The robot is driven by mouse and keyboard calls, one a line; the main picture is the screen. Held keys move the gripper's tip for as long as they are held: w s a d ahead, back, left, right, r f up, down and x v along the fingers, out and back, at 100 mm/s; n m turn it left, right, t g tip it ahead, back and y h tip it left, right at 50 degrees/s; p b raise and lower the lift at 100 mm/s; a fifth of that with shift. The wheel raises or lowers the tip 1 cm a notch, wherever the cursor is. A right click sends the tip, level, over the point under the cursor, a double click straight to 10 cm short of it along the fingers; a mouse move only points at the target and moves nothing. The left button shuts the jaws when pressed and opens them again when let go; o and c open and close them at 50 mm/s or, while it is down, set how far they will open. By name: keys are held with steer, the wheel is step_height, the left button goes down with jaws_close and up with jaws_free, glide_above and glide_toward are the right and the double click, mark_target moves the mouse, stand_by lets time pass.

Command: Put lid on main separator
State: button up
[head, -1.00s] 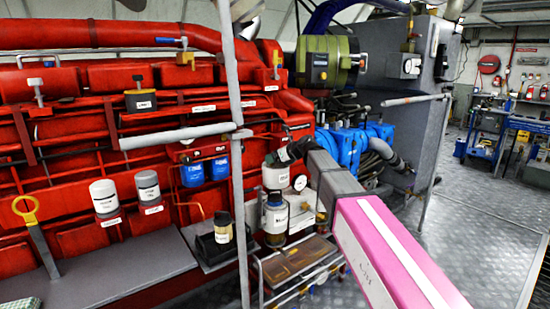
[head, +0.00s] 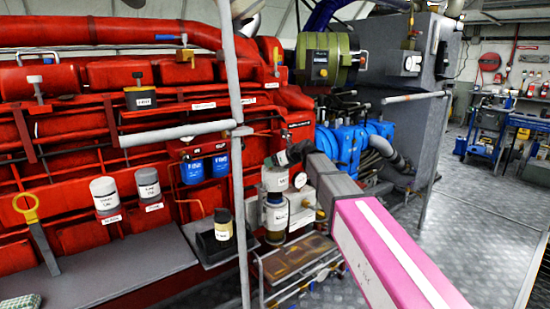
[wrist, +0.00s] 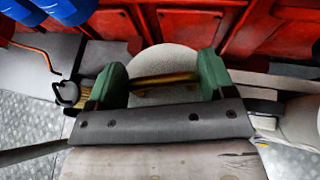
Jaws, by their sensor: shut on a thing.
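My gripper (head: 285,155) is at the centre of the head view, at the end of my grey and pink arm. In the wrist view its two green fingers (wrist: 163,76) are shut on a brass handle (wrist: 180,81) on top of a round, pale grey lid (wrist: 165,59). In the head view the lid (head: 275,179) looks like a short grey cylinder right below the gripper. A pale canister with a dark band and label (head: 277,217), probably the main separator, stands below it. Whether lid and canister touch is hard to tell.
A round gauge (head: 299,181) is close to the right of the lid. Two blue filters (head: 206,170) and a black-topped canister (head: 223,226) are to the left. A grey upright post (head: 239,200) stands in front. A small rack (head: 297,262) is below.

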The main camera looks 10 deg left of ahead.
mark_target(286, 175)
steer(key=shift+f, duration=4.1)
steer(key=o, duration=1.4)
steer(key=shift+d, duration=0.1)
steer(key=v, duration=1)
steer(key=shift+s+d, duration=0.15)
steer(key=shift+d, duration=0.05)
steer(key=s+d+f+n+g+h, duration=0.1)
steer(key=s+d+f+n+h, duration=0.25)
steer(key=d+f+n, duration=0.45)
steer(key=s+d+f+n+g+h, duration=0.1)
steer(key=s+d+f+n+h, duration=0.3)
steer(key=d+f, duration=0.75)
steer(key=s+d+f+n+g+h, duration=0.1)
steer(key=s+d+f+n, duration=0.3)
steer(key=d, duration=0.4)
steer(key=s+d+f+n+g+h, duration=0.2)
steer(key=s+d+f+n+h, duration=0.1)
steer(key=s+d+f+n, duration=0.2)
steer(key=s+d+n, duration=0.2)
steer(key=s+d, duration=0.1)
steer(key=s, duration=0.1)
steer(key=shift+d+g, duration=0.2)
steer(key=shift+g, duration=0.1)
